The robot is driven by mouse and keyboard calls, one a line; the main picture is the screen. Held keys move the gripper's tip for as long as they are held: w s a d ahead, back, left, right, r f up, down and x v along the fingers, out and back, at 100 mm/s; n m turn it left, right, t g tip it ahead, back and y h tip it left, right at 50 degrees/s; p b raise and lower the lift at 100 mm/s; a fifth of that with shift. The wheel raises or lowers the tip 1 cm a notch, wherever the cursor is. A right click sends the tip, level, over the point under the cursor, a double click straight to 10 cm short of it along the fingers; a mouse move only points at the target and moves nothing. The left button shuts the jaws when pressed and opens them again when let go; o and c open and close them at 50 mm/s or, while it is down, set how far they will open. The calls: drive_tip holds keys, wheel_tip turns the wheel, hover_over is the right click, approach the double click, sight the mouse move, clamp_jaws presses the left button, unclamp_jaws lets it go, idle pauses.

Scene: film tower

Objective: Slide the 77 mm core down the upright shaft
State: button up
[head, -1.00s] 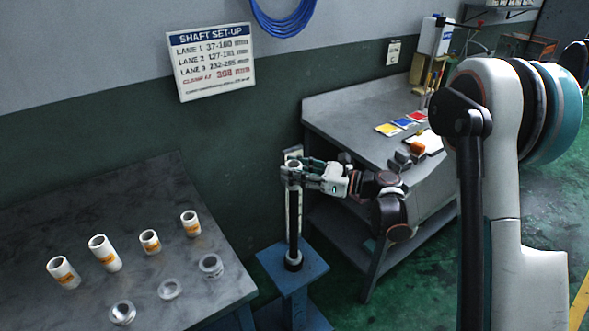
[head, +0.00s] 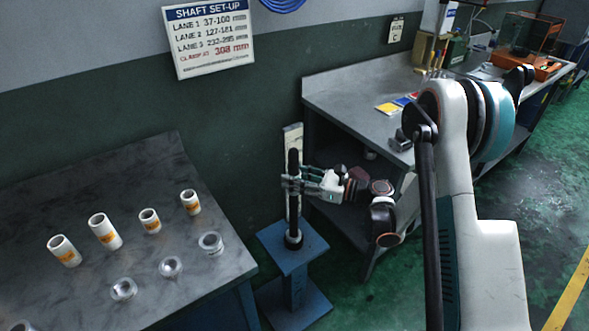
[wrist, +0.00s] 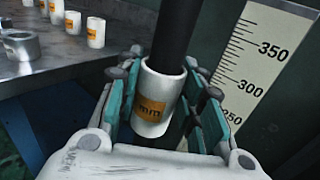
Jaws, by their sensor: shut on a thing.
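The black upright shaft (head: 293,220) rises from a blue stand and also runs through the wrist view (wrist: 178,35). A white core with an orange label ending in "mm" (wrist: 152,98) is around the shaft. The label's number is not readable, so I cannot confirm 77 mm. My gripper (head: 292,186) is shut on this core from both sides, partway up the shaft, with bare shaft showing above it. In the head view the core is mostly hidden by my fingers. A pale scale plate (wrist: 270,62) stands beside the shaft, with 350, 300 and a partly hidden 250 showing.
The grey table (head: 60,300) at left holds several orange-labelled white cores (head: 104,232) and metal rings (head: 171,267). The blue stand (head: 290,250) sits between it and a grey workbench (head: 340,90) at right. A sign (head: 210,40) hangs on the wall.

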sight(295, 164)
drive_tip(key=shift+f, duration=2.5)
drive_tip(key=o, duration=1.1)
drive_tip(key=shift+o, duration=0.2)
drive_tip(key=shift+r, duration=0.15)
wheel_tip(295, 164, up, 10)
drive_tip(key=shift+f, duration=0.15)
